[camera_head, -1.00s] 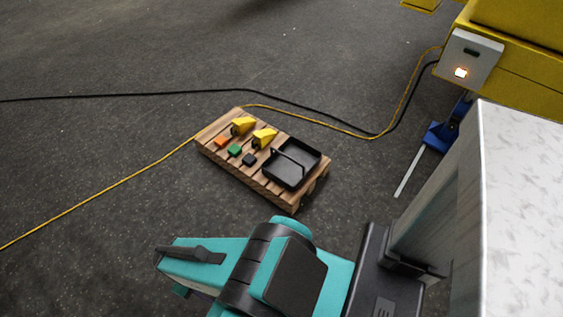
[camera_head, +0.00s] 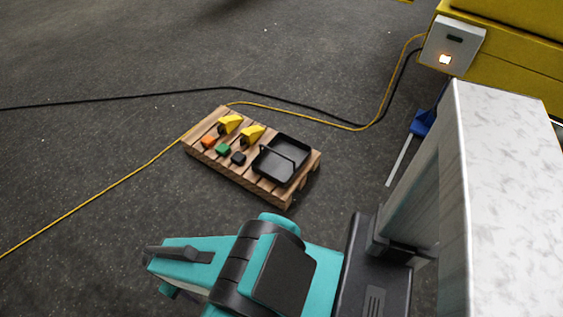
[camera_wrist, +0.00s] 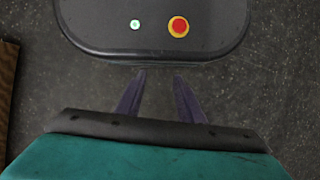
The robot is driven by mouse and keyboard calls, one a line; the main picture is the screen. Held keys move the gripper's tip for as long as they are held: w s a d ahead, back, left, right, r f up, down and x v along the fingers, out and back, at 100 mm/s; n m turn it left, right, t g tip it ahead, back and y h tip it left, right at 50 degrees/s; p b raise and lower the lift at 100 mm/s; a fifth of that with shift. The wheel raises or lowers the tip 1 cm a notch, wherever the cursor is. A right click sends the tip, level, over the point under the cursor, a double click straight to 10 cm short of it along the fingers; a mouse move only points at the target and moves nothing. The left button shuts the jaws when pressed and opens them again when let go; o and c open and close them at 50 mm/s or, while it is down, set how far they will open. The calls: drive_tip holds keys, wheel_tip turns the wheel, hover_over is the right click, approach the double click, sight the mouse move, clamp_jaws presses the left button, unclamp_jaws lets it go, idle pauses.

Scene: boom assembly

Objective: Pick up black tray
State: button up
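The black tray (camera_head: 293,151), with a bar handle across its middle, lies on the right end of a wooden pallet (camera_head: 270,196) on the floor in the head view. My gripper (camera_wrist: 160,78) shows in the wrist view with its two dark fingers apart and nothing between them. The fingers point at my own dark base with a green light and a red button. In the head view my teal arm is in the foreground, and the gripper cannot be made out there. The tray is not in the wrist view.
Beside the tray on the pallet are two yellow pieces (camera_head: 251,134), an orange block (camera_head: 208,142), a green block (camera_head: 223,150) and a small black block (camera_head: 239,158). A yellow cable (camera_head: 140,175) and a black cable (camera_head: 150,99) cross the floor. A yellow machine (camera_head: 510,60) stands at upper right.

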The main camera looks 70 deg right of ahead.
drive_tip(key=w+d+f+m+t+b, duration=0.4)
drive_tip(key=w+f, duration=0.1)
drive_tip(key=w, duration=0.3)
drive_tip(key=w+d+f+m+t+b, duration=0.3)
drive_tip(key=w+d+f+m+b, duration=0.15)
drive_tip(key=w, duration=0.45)
drive_tip(key=w+d+f+m+t+h+b, duration=0.1)
drive_tip(key=w+d+m+t+h+b, duration=0.2)
drive_tip(key=d, duration=0.8)
drive_tip(key=w+d+f+m+t+h+b, duration=0.15)
drive_tip(key=w+d+m+b, duration=0.35)
drive_tip(key=d, duration=0.6)
drive_tip(key=s+d+r+m+h+b, duration=0.1)
drive_tip(key=s+d+m+h+b, duration=0.25)
drive_tip(key=d, duration=0.65)
drive_tip(key=s+d+m+h+b, duration=0.3)
drive_tip(key=d+m+b, duration=0.15)
drive_tip(key=d, duration=0.55)
drive_tip(key=s+d+r+m+g+h+b, duration=0.1)
drive_tip(key=s+d+m+g+h+b, duration=0.4)
drive_tip(key=s+d+m, duration=0.6)
drive_tip(key=s+d+g, duration=0.2)
drive_tip(key=s+d, duration=0.2)
drive_tip(key=s, duration=0.3)
drive_tip(key=shift+s+d+r+h+b, duration=0.25)
drive_tip(key=shift+h+b, duration=0.05)
drive_tip(key=shift+b, duration=0.05)
